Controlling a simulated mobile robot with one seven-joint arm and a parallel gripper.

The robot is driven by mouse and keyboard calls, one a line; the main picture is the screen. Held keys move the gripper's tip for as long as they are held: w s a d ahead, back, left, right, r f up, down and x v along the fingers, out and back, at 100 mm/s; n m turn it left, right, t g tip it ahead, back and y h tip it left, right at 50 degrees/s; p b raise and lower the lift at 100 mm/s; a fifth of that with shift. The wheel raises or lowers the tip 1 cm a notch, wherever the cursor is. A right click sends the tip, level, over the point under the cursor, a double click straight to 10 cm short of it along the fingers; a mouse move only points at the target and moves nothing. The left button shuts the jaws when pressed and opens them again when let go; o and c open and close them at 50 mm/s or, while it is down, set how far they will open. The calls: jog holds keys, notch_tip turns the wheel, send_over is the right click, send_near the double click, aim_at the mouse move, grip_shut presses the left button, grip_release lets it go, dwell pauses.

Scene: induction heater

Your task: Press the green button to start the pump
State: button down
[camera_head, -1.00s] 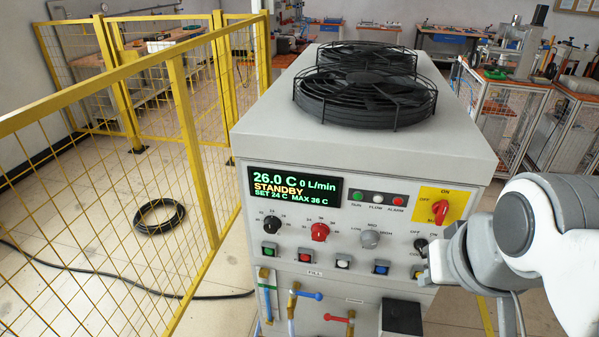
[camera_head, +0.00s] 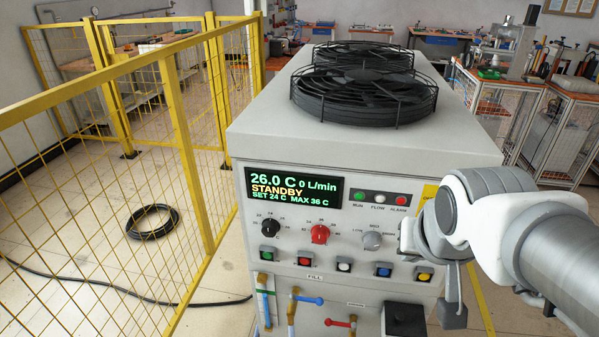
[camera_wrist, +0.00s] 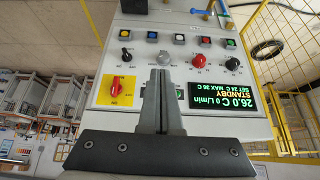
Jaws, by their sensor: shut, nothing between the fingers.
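The green button (camera_head: 269,253) is at the left end of the row of square buttons on the machine's front panel, below a black knob. It also shows in the wrist view (camera_wrist: 231,43), where the panel appears upside down. My gripper (camera_wrist: 161,73) is shut and empty in the wrist view. Its fingers point towards the panel and cover part of it, with the green button up and to the right of the fingertips. In the head view my arm is in front of the panel's right side, and the fingers cannot be made out. The display (camera_head: 294,188) reads STANDBY and 0 L/min.
Red (camera_head: 305,256), white (camera_head: 344,264), blue (camera_head: 383,269) and yellow (camera_head: 424,274) buttons share the row. Knobs (camera_head: 320,234) stick out above it, and hose valves (camera_head: 308,299) lie below. A yellow mesh fence (camera_head: 180,140) stands close to the machine's left side.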

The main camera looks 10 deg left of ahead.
jog(key=w+a+f+m+t+b, duration=0.1)
jog(key=w+a+f+b, duration=0.3)
jog(key=w+f, duration=0.5)
jog(key=m+t+y+b, duration=0.4)
jog(key=m+y+b, duration=0.7)
jog(key=m+b, duration=0.2)
send_near(268, 254)
jog(key=s+a+f, duration=0.3)
jog(key=s+a, duration=0.3)
jog(key=m, duration=0.1)
jog(key=a+m+t+b, duration=0.1)
jog(key=m, duration=0.1)
jog(key=shift+f+t+y, duration=0.15)
jog(key=shift+t+y, duration=0.15)
jog(key=shift+w, duration=0.1)
jog(key=w, duration=0.8)
jog(key=shift+w+d, duration=0.35)
jog(key=shift+d, duration=0.05)
